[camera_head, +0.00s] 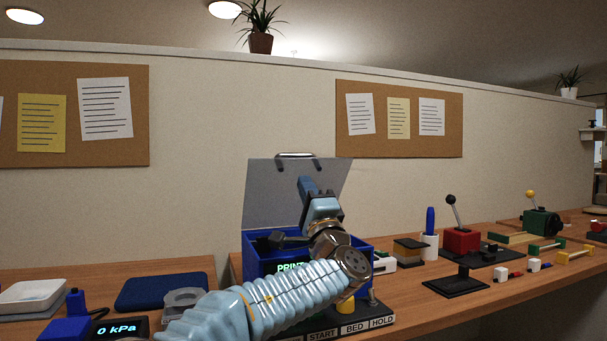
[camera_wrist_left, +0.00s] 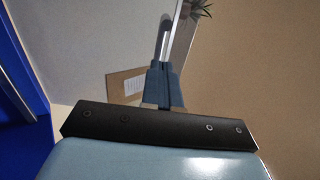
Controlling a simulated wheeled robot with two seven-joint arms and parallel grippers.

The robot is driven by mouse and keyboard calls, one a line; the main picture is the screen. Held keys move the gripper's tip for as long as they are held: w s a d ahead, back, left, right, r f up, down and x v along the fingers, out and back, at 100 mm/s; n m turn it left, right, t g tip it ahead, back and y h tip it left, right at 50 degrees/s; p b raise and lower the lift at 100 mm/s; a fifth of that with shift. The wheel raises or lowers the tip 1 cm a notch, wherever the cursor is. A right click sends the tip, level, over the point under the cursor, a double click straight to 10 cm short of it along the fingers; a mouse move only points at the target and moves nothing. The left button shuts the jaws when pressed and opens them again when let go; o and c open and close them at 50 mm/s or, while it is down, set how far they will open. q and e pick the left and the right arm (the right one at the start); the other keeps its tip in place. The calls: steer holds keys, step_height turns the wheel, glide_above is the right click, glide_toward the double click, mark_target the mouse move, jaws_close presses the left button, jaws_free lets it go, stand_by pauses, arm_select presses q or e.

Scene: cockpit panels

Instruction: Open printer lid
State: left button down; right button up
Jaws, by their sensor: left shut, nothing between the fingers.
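The printer (camera_head: 262,262) is a blue box with a green display and labelled buttons, partly hidden behind my left arm. Its grey, see-through lid (camera_head: 265,195) stands raised, almost upright, at the back of the box. My left gripper (camera_head: 308,187) points up in front of the lid, below the handle. Its fingers also show in the left wrist view (camera_wrist_left: 163,78), shut and empty. I cannot tell whether they touch the lid. My right gripper is not in view.
A small gauge display (camera_head: 117,328) and a dark blue pad (camera_head: 165,290) lie left of the printer. A red lever box (camera_head: 461,240) and several small parts stand to the right. The wall with a corkboard (camera_head: 400,143) rises behind the table.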

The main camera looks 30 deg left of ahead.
arm_select(q)
steer(key=shift+x, duration=1.2)
steer(key=shift+p, duration=0.3)
